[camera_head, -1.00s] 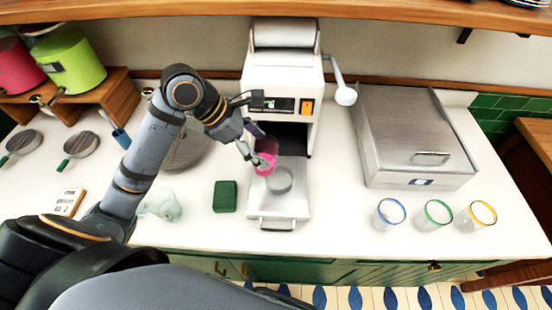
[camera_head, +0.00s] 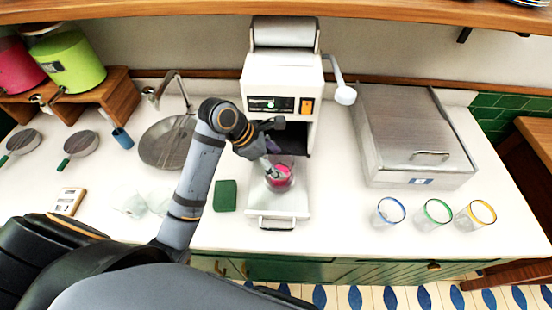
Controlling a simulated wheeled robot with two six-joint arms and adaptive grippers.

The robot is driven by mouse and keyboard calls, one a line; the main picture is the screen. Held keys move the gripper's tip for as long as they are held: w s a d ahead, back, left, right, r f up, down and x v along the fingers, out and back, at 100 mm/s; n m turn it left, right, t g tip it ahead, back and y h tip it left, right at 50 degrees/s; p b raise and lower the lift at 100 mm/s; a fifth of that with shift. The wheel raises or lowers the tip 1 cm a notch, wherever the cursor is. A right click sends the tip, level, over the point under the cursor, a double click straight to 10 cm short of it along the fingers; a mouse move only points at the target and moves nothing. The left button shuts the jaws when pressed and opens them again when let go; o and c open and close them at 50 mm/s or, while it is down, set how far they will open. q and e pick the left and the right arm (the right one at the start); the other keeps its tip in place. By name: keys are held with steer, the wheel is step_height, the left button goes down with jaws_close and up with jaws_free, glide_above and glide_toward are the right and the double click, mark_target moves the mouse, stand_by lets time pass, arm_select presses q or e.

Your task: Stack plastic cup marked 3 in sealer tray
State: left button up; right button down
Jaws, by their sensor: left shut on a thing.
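The cup (camera_head: 281,181) shows pink inside a clear or greyish wall, and I cannot read a mark on it. It is at the round seat of the white sealer tray (camera_head: 292,208), which is pulled out in front of the white sealing machine (camera_head: 280,75). My left gripper (camera_head: 271,167) is shut on the cup at its upper left side. I cannot tell whether the cup rests fully in the seat, which is mostly hidden behind it. My right gripper is not in view.
Blue-rimmed (camera_head: 388,213), green-rimmed (camera_head: 433,215) and yellow-rimmed (camera_head: 475,216) clear cups stand at right before a steel box (camera_head: 415,140). A green block (camera_head: 225,196) lies left of the tray. Clear cups (camera_head: 131,204) stand near my left arm. A sink (camera_head: 160,147) lies behind it.

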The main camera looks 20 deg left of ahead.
arm_select(q)
steer(key=shift+f, duration=0.25)
steer(key=o, duration=1.5)
steer(key=shift+f, duration=0.1)
steer(key=shift+o, duration=0.2)
steer(key=shift+r, duration=0.3)
steer(key=v, duration=1.2)
